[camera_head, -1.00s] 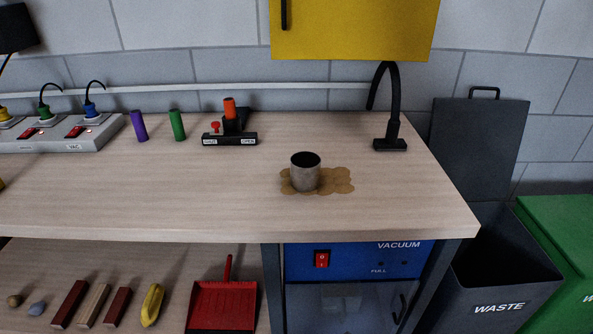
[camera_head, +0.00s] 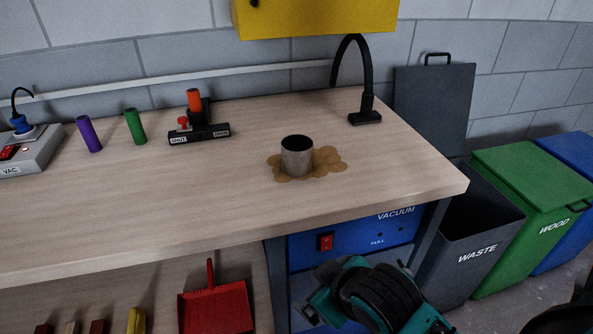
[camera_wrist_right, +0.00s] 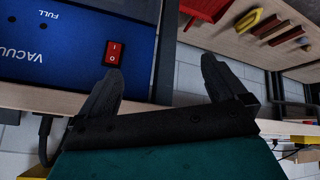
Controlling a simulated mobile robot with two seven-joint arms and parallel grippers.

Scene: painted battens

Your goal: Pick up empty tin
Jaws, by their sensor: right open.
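The empty tin (camera_head: 297,157) is a grey metal cylinder with a dark open top. It stands upright in a brown spill (camera_head: 328,160) on the wooden bench top (camera_head: 120,205). My right gripper shows in the right wrist view (camera_wrist_right: 160,85) with its two black fingers spread apart and nothing between them. In the head view my teal and black right arm is low in front of the bench, below and to the right of the tin. The tin is not in the wrist view. My left gripper is not in view.
Purple (camera_head: 89,134) and green (camera_head: 135,127) cylinders and a black switch holder (camera_head: 199,134) stand at the back left. A black hose stand (camera_head: 366,108) is behind the tin. A waste bin (camera_head: 470,235) and green wood bin (camera_head: 530,190) stand right of the bench. A red dustpan (camera_head: 215,308) lies on the lower shelf.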

